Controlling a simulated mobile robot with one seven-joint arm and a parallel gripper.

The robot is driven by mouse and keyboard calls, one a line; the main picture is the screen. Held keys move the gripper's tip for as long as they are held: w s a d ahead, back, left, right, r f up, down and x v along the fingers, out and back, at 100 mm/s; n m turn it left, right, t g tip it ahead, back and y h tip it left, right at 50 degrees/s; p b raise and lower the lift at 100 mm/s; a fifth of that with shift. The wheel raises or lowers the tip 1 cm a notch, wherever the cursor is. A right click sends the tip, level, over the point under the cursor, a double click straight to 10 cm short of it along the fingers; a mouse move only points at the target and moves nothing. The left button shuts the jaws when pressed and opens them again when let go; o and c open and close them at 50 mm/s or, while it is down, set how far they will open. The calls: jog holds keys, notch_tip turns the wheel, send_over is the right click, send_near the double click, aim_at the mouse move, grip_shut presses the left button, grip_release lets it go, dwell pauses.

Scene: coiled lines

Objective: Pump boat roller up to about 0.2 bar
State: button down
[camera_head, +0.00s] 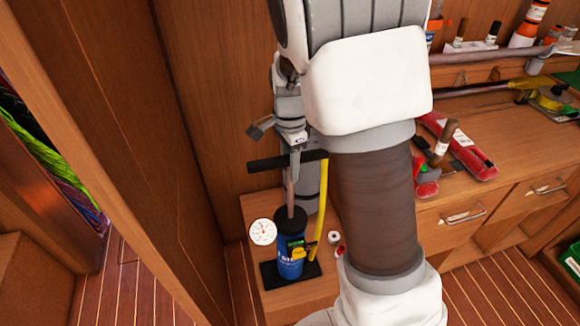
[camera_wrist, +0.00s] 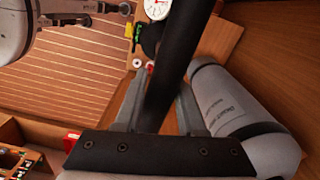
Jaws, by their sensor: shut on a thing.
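A blue hand pump (camera_head: 290,262) stands upright on a black foot plate on the wooden bench at lower centre in the head view. Its rod is drawn partly out, with a black crossbar handle (camera_head: 262,163) on top. My gripper (camera_head: 294,148) is shut on the pump handle (camera_wrist: 172,60), which crosses between the fingers (camera_wrist: 162,80) in the wrist view. A round white gauge (camera_head: 262,232) sits beside the pump; its reading is too small to tell. A yellow hose (camera_head: 322,205) rises from the pump. The grey boat roller (camera_wrist: 225,100) stands behind the pump, partly hidden in the head view.
A wooden wall and post (camera_head: 95,140) stand close on the left. Red-and-grey items (camera_head: 462,150) lie on the workbench at right, above drawers (camera_head: 465,215). A small white roll (camera_head: 333,237) is beside the pump. The striped floor (camera_head: 125,290) is clear at lower left.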

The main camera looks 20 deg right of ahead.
jog(key=shift+r, duration=0.25)
jog(key=c, duration=0.5)
grip_release()
jog(key=shift+c, duration=0.2)
notch_tip(320, 180, up, 17)
jog(key=p, duration=0.2)
jog(key=shift+r+p, duration=0.2)
jog(key=shift+p, duration=0.15)
jog(key=shift+c, duration=0.2)
